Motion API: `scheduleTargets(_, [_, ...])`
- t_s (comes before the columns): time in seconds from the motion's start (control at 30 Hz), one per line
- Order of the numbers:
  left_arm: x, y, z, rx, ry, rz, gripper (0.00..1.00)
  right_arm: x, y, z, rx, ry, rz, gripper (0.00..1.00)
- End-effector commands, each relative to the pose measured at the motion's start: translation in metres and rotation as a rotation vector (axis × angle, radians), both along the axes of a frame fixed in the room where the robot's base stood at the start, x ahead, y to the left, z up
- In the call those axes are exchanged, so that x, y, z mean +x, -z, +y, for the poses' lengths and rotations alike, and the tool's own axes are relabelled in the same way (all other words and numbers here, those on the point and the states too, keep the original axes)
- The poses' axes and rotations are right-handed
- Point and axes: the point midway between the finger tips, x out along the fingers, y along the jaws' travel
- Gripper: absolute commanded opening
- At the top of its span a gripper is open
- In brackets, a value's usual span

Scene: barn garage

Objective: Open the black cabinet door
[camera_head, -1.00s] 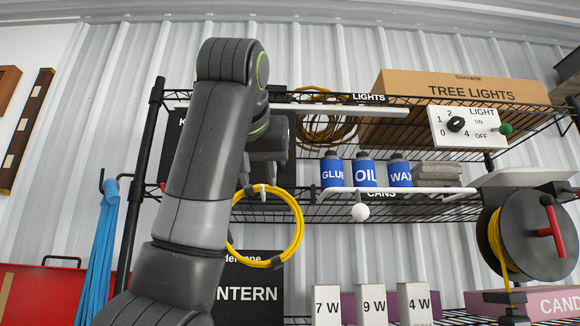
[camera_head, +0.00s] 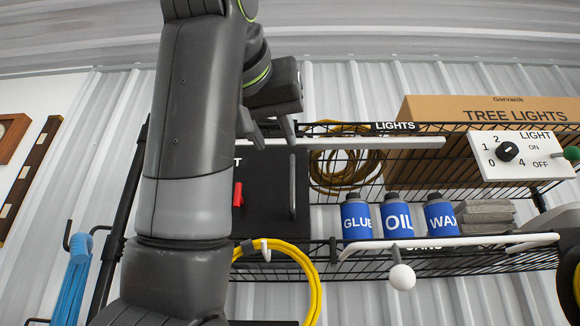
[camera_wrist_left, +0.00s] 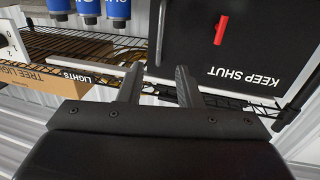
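The black cabinet (camera_head: 268,215) sits on the wire shelf, partly behind my left arm. Its door shows a red latch (camera_head: 238,194) and an upright grey bar handle (camera_head: 292,185) near the right edge. In the left wrist view the door (camera_wrist_left: 255,50) is upside down and reads KEEP SHUT; the red latch (camera_wrist_left: 221,30) and grey handle (camera_wrist_left: 158,30) show there too. My left gripper (camera_head: 274,138) is open and empty above the handle's top end. In the wrist view its fingertips (camera_wrist_left: 159,72) lie either side of the handle's line. My right gripper is out of view.
A white LIGHTS rail (camera_head: 370,143) runs along the upper shelf near my gripper. Blue GLUE, OIL and WAX bottles (camera_head: 398,216) stand to the right. A yellow cable coil (camera_head: 312,275) hangs below; a white knob (camera_head: 402,277) sticks out in front.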

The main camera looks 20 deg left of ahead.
Motion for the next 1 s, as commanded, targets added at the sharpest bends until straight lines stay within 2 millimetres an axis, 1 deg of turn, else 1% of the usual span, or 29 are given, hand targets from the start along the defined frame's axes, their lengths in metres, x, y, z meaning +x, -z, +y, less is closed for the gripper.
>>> scheduleTargets(0.03, [0.008, -0.006, 0.000, 0.000, 0.000, 0.001, 0.32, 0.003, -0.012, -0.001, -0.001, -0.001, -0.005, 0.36])
scheduleTargets(0.2, [0.030, -0.006, 0.002, 0.000, 0.000, 0.000, 0.32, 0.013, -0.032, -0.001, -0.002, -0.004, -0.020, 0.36])
scheduleTargets(0.47, [0.057, -0.005, 0.004, 0.000, 0.001, 0.001, 0.32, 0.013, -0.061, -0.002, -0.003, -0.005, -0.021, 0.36])
scheduleTargets(0.6, [0.076, -0.004, 0.006, 0.001, 0.000, 0.002, 0.32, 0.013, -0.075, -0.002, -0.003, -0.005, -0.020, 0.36])
scheduleTargets(0.8, [0.100, -0.002, 0.008, 0.000, 0.000, 0.002, 0.32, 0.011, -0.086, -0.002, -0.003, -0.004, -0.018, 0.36])
scheduleTargets(1.0, [0.111, 0.000, 0.009, 0.000, 0.000, 0.000, 0.32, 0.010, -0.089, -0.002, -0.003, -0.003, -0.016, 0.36])
